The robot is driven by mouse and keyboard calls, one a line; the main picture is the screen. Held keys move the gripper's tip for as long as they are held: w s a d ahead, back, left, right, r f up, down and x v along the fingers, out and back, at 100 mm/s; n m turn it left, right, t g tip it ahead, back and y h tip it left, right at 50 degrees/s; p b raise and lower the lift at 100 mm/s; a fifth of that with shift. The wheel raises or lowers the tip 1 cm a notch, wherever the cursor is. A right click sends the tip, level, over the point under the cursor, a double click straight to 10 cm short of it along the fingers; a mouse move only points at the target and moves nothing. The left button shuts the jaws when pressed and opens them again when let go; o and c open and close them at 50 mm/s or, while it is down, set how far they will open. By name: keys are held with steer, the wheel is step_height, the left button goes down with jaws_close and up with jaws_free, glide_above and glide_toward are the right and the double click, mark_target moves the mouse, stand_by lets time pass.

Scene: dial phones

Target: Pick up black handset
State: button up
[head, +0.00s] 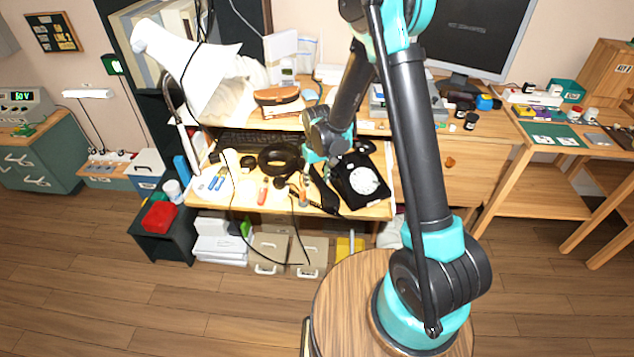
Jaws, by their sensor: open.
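The black handset (325,192) lies on the wooden desk shelf (227,200), just left of the black dial phone (350,194) with its round white dial. It slants from upper left to lower right, its lower end near the shelf's front edge. My gripper (313,160) is over the upper end of the handset, pointing down, and is open. From this view I cannot tell whether its fingers touch the handset. My gripper and wrist partly hide the handset's upper end and the area behind it.
A black ring-shaped coil (279,159) lies left of my gripper. Small tools, including a red-handled one (263,191), lie along the shelf front. A thin dark cable hangs over the edge. A raised desktop (262,123) is behind. A black keyboard (250,137) sits under it.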

steer(key=shift+c, duration=0.3)
jaws_close()
steer(key=shift+r, duration=0.15)
